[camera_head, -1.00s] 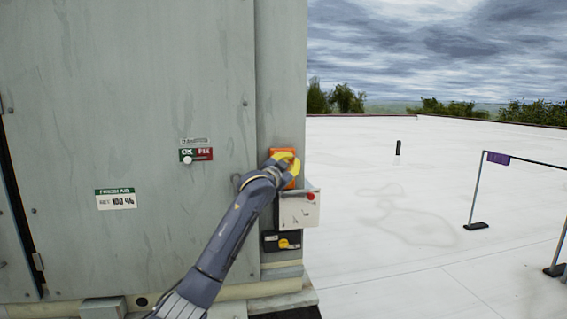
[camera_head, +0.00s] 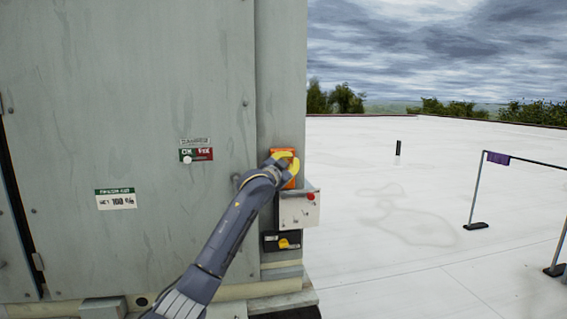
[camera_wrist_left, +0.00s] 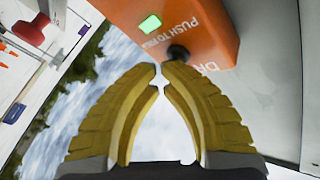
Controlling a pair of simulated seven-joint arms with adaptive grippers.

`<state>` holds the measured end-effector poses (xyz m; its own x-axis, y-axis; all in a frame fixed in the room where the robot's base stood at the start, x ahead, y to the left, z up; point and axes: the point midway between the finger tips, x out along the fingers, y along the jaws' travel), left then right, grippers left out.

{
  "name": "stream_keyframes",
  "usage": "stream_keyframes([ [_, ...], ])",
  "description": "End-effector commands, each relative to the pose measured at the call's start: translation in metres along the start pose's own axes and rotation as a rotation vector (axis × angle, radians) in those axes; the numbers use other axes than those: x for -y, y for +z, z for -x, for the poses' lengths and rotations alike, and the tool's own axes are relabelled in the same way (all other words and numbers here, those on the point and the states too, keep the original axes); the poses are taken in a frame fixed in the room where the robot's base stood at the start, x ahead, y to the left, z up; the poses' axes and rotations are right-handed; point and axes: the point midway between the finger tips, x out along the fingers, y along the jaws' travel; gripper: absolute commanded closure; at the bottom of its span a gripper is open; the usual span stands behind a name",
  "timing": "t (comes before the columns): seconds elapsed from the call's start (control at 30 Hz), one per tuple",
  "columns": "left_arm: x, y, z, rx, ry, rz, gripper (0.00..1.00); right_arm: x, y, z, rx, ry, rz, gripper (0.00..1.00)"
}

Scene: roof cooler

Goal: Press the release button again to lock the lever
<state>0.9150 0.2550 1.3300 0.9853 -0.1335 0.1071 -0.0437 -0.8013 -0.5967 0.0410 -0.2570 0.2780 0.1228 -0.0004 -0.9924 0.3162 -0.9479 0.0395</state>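An orange box (camera_head: 292,180) is mounted on the narrow grey panel. In the left wrist view the box (camera_wrist_left: 205,20) carries "PUSH TO" lettering, a lit green window (camera_wrist_left: 150,24) and a dark round button (camera_wrist_left: 178,53). My left gripper (camera_head: 290,156) is in front of the box. In the left wrist view its yellow fingers (camera_wrist_left: 163,68) bow outward and nearly meet at the tips, with nothing visible between them. The tips are close to the button; I cannot tell whether they touch it. No lever can be clearly made out. My right gripper is not in view.
Below the orange box are a white box with a red knob (camera_head: 310,196) and a dark unit with a yellow knob (camera_head: 285,243). An OK/FIX label (camera_head: 203,154) and a 100 % label (camera_head: 116,198) are on the large panel.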

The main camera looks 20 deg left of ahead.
Motion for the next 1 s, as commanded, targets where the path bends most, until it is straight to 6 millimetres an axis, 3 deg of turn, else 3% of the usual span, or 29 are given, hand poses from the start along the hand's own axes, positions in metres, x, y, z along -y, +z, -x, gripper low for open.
stream_keyframes([
  [1.0, -0.0045, -0.004, 0.0079, 0.0, 0.0, 0.0, 1.0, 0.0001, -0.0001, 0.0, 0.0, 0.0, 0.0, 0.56],
])
